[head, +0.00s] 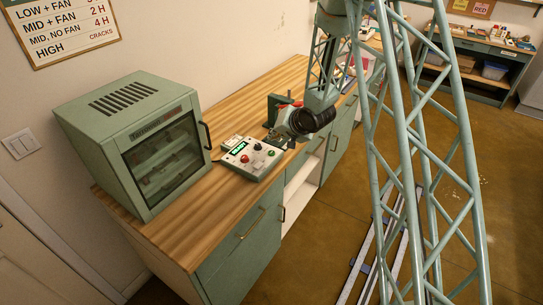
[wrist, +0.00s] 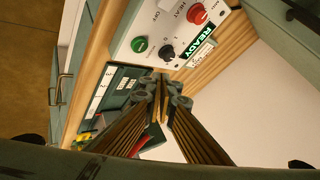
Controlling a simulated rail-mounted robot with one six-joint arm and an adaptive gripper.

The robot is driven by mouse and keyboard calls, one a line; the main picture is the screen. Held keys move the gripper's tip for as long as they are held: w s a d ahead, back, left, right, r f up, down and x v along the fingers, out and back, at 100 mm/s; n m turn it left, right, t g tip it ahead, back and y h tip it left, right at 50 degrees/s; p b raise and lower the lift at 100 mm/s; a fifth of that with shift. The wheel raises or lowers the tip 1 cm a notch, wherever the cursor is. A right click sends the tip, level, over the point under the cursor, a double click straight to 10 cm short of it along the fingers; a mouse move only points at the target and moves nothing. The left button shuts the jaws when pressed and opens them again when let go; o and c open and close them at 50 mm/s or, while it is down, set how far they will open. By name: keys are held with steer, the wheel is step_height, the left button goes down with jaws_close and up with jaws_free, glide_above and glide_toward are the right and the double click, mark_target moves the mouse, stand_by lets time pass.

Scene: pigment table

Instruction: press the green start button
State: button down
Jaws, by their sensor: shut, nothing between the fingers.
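The green button (wrist: 139,44) is a small round cap on the pale control box (wrist: 128,20) in the wrist view. It sits beside a black knob (wrist: 166,52). My gripper (wrist: 164,88) is shut and empty. Its fingertips show just below the knob in the wrist view, apart from the green button. In the head view my gripper (head: 283,134) is behind and right of the box, its tips hard to make out.
A red button (wrist: 197,14) and a lit READY display (wrist: 186,40) are on the same box. The green oven (head: 128,140) stands left of it. A dark green stand (head: 275,104) is close to my gripper. The front of the counter (head: 185,225) is clear.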

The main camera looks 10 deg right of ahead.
mark_target(273, 153)
steer(key=shift+f+b, duration=1.55)
steer(key=shift+f, duration=0.95)
steer(key=shift+f+b, duration=0.55)
steer(key=shift+f, duration=0.4)
stand_by(1.1)
steer(key=shift+r, duration=0.2)
steer(key=shift+r+p, duration=0.65)
steer(key=shift+r, duration=0.1)
stand_by(0.4)
steer(key=shift+r+p, duration=1.8)
steer(key=shift+r, duration=0.7)
steer(key=shift+r, duration=0.1)
